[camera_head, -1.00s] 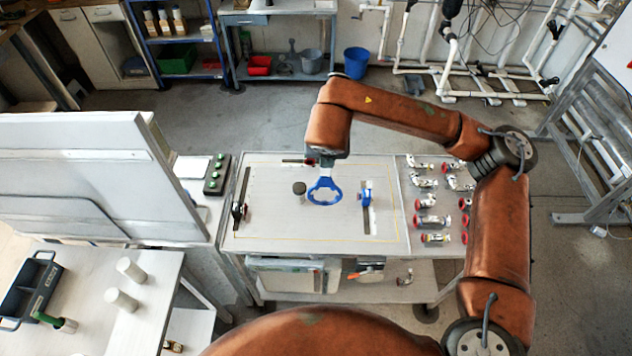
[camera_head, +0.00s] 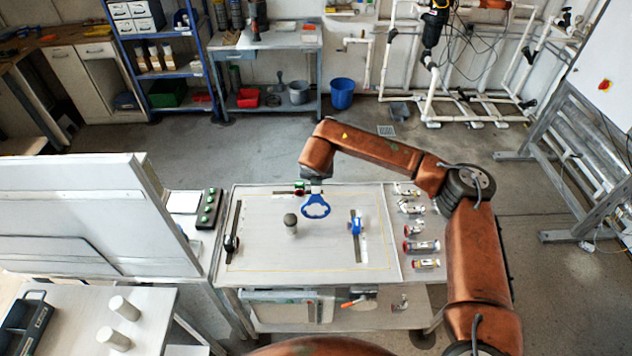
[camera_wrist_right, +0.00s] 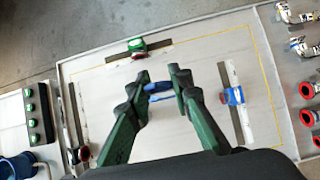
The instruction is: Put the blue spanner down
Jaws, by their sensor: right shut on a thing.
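The blue spanner (camera_head: 316,210), with a wide ring-shaped head, is over the far middle part of the white bench top (camera_head: 270,255). My right gripper (camera_head: 315,190) is shut on it, the ring head pointing toward the near side. In the right wrist view, the green fingers of my right gripper (camera_wrist_right: 160,88) have a short piece of the blue spanner (camera_wrist_right: 160,97) between them; the rest is hidden by the fingers and wrist. I cannot tell whether the spanner touches the bench. My left gripper is not in view.
A dark-topped cylinder (camera_head: 291,224) stands left of the spanner. A blue clamp (camera_head: 355,223) on a slot is to the right, a black one (camera_head: 231,243) to the left, a green-and-red one (camera_wrist_right: 137,45) at the far edge. Pipe fittings (camera_head: 421,246) line the right side. The near middle is clear.

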